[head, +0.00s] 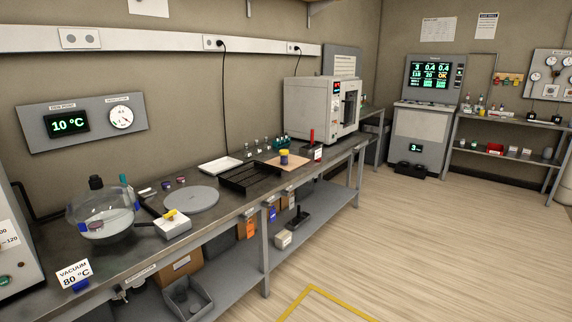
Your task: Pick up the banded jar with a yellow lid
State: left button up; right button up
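A small jar (284,157) with a dark bluish-purple body and a yellow top stands upright on a tan board (296,165) on the long bench, right of the black tray. It is small in the head view, and I cannot make out its bands clearly. Neither of my grippers is in view.
The long bench (232,207) runs along the left wall. It carries a glass bowl (101,214), a grey disc (192,200), a white box with a yellow top piece (172,226), a black tray (238,184) and a white machine (309,108). The wooden floor (420,240) is open.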

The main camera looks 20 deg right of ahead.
aim_at(284, 158)
jog(key=z, duration=0.6)
jog(key=i, duration=0.7)
jog(key=z, duration=1.45)
jog(key=i, duration=1.6)
jog(key=z, duration=0.25)
jog(key=i, duration=1.8)
jog(key=u, duration=1.2)
jog(key=i, duration=0.95)
jog(key=u, duration=1.15)
